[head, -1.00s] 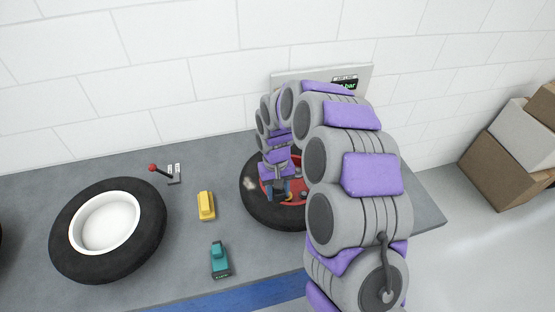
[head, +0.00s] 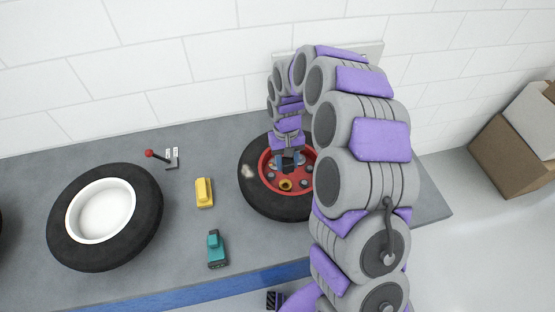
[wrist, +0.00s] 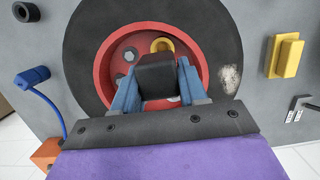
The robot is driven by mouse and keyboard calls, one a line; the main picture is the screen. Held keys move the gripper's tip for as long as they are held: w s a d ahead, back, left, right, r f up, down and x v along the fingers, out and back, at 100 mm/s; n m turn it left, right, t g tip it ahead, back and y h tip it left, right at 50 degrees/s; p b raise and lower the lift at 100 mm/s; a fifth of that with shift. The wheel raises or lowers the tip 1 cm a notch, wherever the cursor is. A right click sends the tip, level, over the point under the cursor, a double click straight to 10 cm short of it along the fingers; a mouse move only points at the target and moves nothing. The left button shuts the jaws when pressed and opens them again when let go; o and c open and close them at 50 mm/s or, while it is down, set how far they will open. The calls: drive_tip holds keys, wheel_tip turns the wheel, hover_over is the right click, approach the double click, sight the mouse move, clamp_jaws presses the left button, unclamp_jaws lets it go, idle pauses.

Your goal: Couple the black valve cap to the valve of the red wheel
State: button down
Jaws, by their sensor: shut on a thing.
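The red wheel (head: 265,169) is a black tyre with a red rim, lying flat on the grey bench; it fills the upper middle of the wrist view (wrist: 205,35). My gripper (head: 288,160) is over the rim. In the wrist view its blue fingers are shut on a dark block-like piece (wrist: 157,75), which appears to be the black valve cap. A yellow ring-shaped part (head: 286,184) stands on the rim; in the wrist view it shows just beyond the held piece (wrist: 162,45). I cannot tell whether it is the valve. The held piece hides part of the rim.
A white-rimmed wheel (head: 72,232), a yellow block (head: 204,193), a teal item (head: 216,249) and a red-knobbed lever (head: 153,155) are on the bench to the left. The wrist view shows a black ring (wrist: 26,12) and a blue tool with a hose (wrist: 36,84).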

drive_tip(key=shift+d+f, duration=0.95)
drive_tip(key=shift+f, duration=0.1)
drive_tip(key=a+f, duration=0.1)
drive_tip(key=a, duration=0.1)
drive_tip(key=a+f, duration=0.2)
drive_tip(key=shift+f, duration=0.1)
drive_tip(key=shift+d+f, duration=0.15)
drive_tip(key=d, duration=0.3)
drive_tip(key=shift+d, duration=0.2)
drive_tip(key=shift+a+f, duration=0.1)
drive_tip(key=shift+a, duration=1.85)
drive_tip(key=shift+d, duration=1)
drive_tip(key=shift+a+f, duration=0.25)
drive_tip(key=shift+a, duration=0.55)
drive_tip(key=shift+a+f, duration=0.1)
drive_tip(key=shift+f, duration=0.15)
drive_tip(key=shift+d+r, duration=0.1)
drive_tip(key=shift+d, duration=0.35)
drive_tip(key=shift+d+r, duration=0.3)
drive_tip(key=shift+a+r, duration=0.1)
drive_tip(key=shift+a, duration=0.1)
